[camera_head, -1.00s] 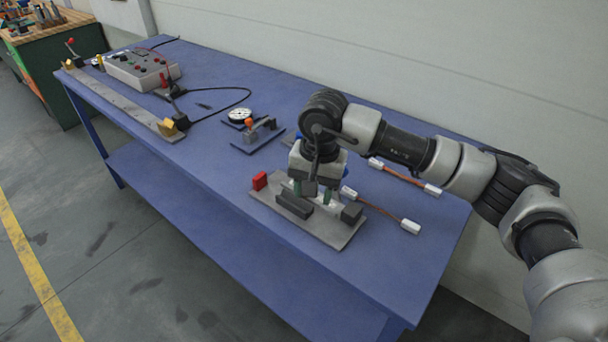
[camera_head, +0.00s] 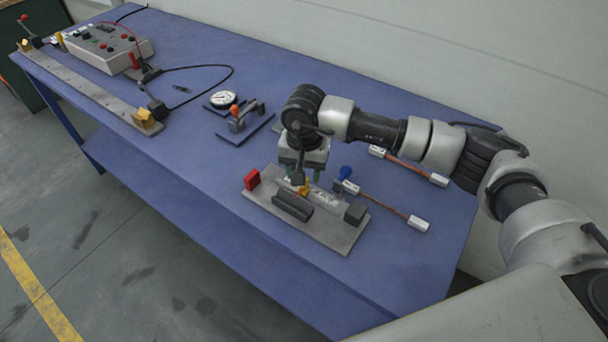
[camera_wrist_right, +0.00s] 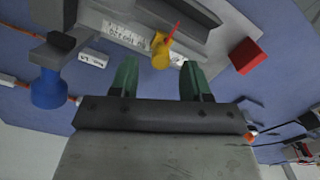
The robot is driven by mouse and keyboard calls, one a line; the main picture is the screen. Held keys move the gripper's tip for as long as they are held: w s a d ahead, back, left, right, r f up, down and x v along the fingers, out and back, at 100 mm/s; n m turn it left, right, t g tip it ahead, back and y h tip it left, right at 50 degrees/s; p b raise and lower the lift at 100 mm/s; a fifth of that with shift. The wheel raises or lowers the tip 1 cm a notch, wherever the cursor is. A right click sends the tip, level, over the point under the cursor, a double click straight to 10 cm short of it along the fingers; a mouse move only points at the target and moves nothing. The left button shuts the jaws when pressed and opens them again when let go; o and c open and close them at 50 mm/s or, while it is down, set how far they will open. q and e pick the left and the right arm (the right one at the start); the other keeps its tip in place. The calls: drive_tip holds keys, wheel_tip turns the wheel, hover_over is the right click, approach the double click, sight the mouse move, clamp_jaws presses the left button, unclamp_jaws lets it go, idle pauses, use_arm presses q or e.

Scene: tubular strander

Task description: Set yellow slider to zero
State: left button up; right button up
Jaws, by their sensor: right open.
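The yellow slider (camera_head: 304,190) sits on the grey gauge fixture (camera_head: 335,242), part way between the red block (camera_head: 252,179) and the dark end block (camera_head: 355,212). In the right wrist view the yellow slider (camera_wrist_right: 160,52) carries a thin red pointer (camera_wrist_right: 173,32) beside a white printed scale (camera_wrist_right: 122,34), whose marks are too small to read. My right gripper (camera_head: 303,175) is open, with green fingertips. In the wrist view its fingers (camera_wrist_right: 158,80) stand on either side of the slider's line, and I see no contact. My left gripper is not in view.
A blue knob (camera_head: 345,172) and cables with white connectors (camera_head: 418,224) lie right of the fixture. A dial gauge (camera_head: 223,98) and an orange-tipped clamp (camera_head: 236,112) stand further left. A grey control box (camera_head: 105,48) is at the far left. The table's front edge is close.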

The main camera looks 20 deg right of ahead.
wheel_tip(320, 180, down, 3)
drive_tip(key=shift+w+f, duration=0.1)
drive_tip(key=shift+f, duration=0.2)
drive_tip(key=shift+c, duration=1)
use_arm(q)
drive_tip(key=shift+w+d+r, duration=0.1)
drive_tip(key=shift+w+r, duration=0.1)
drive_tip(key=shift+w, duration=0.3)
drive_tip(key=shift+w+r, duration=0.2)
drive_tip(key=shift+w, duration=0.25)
use_arm(e)
clamp_jaws()
